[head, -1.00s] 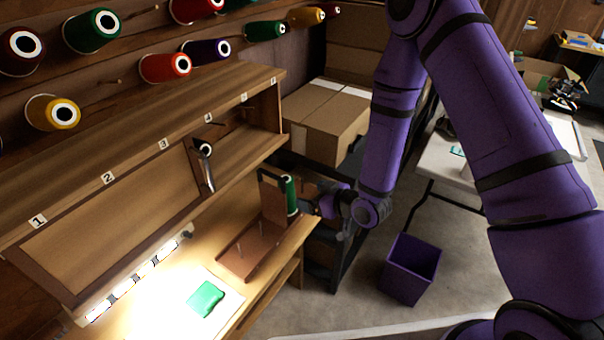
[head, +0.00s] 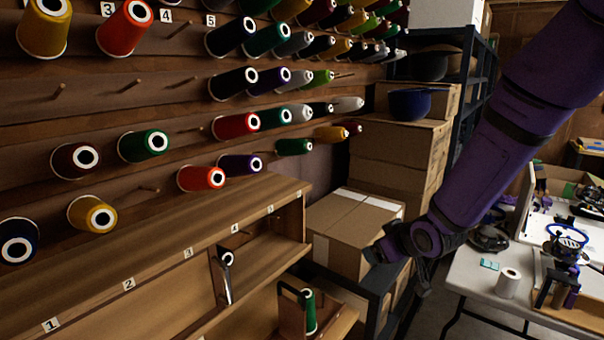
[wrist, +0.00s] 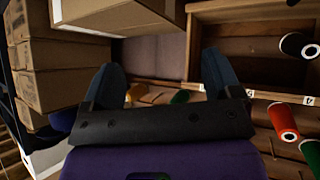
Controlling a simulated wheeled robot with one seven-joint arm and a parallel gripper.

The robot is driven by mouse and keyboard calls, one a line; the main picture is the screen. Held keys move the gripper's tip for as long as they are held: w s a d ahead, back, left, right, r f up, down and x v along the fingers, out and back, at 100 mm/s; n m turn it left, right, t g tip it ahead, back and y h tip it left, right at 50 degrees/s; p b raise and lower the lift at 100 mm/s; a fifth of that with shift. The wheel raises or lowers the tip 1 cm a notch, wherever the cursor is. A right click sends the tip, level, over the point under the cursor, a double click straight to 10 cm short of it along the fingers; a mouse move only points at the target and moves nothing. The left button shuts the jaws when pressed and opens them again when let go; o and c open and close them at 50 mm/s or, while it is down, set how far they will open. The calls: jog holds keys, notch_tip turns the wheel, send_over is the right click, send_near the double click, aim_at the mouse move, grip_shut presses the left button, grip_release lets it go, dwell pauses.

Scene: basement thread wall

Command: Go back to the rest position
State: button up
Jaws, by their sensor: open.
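My purple arm reaches down from the upper right in the head view. My gripper (head: 376,252) is in front of the stacked cardboard boxes, above and to the right of the wooden bench stand. In the wrist view my gripper (wrist: 165,85) shows two dark fingers spread apart with nothing between them.
A wall of thread cones (head: 237,125) on pegs fills the left and middle. A wooden cabinet (head: 150,275) with numbered labels runs below it. Cardboard boxes (head: 350,240) stand behind my gripper. A white table (head: 480,290) with a paper roll (head: 508,283) is at right.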

jog(key=s+d+r+m+g+h, duration=0.1)
jog(key=s+d+r+m+h, duration=0.1)
jog(key=s+d+r, duration=0.4)
jog(key=s+d+r+m+h, duration=0.1)
jog(key=s+d+r, duration=0.1)
jog(key=s+r, duration=0.45)
jog(key=s+d+r+m+g, duration=0.1)
jog(key=s+r, duration=0.3)
jog(key=s, duration=0.4)
jog(key=s+d+r+m+g, duration=0.2)
jog(key=s+r, duration=0.2)
jog(key=s, duration=0.5)
jog(key=shift+s+m+h, duration=0.15)
jog(key=shift+m+h, duration=0.15)
jog(key=shift+r, duration=0.1)
jog(key=shift+c, duration=0.2)
